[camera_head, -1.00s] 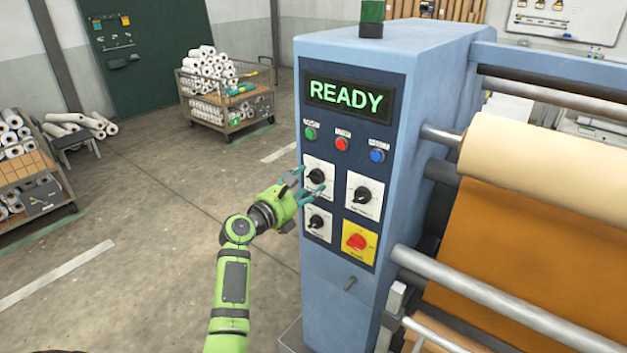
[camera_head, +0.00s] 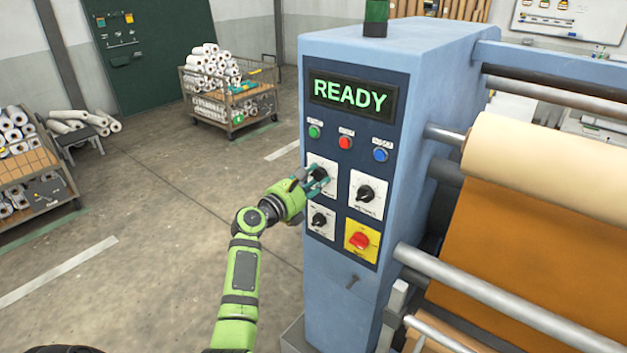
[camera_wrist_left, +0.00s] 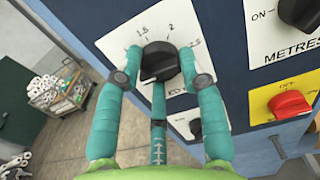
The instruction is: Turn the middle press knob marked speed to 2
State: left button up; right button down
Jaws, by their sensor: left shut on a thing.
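The speed knob (camera_wrist_left: 158,62) is black and sits on a white dial plate (camera_wrist_left: 118,40) marked 1.5, 2 and 2.5; part of a label ending in "ED" shows below it. In the head view this plate (camera_head: 329,165) is the upper left one on the press panel. My left gripper (camera_head: 317,179) reaches it from the left. In the left wrist view, its teal fingers (camera_wrist_left: 160,54) are shut on the knob from both sides, with a third finger below. I cannot tell which number the knob points to. My right gripper is not in view.
The panel also has a METRES knob (camera_head: 366,194), a lower left knob (camera_head: 319,221) and a red switch on yellow (camera_head: 359,240). Green, red and blue buttons (camera_head: 345,143) sit above, under a READY display (camera_head: 350,97).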

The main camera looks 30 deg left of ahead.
pick_arm(q)
jog(key=shift+f+m, duration=0.2)
jog(key=shift+m, duration=0.2)
jog(key=m+b, duration=0.7)
jog(key=m, duration=1.4)
jog(key=m+b, duration=0.1)
jog(key=m, duration=0.2)
jog(key=shift+a+r, duration=0.1)
jog(key=shift+r, duration=0.15)
jog(key=shift+r+m+b, duration=0.15)
jog(key=shift+m+b, duration=0.25)
jog(key=shift+m, duration=0.6)
jog(key=shift+r, duration=0.1)
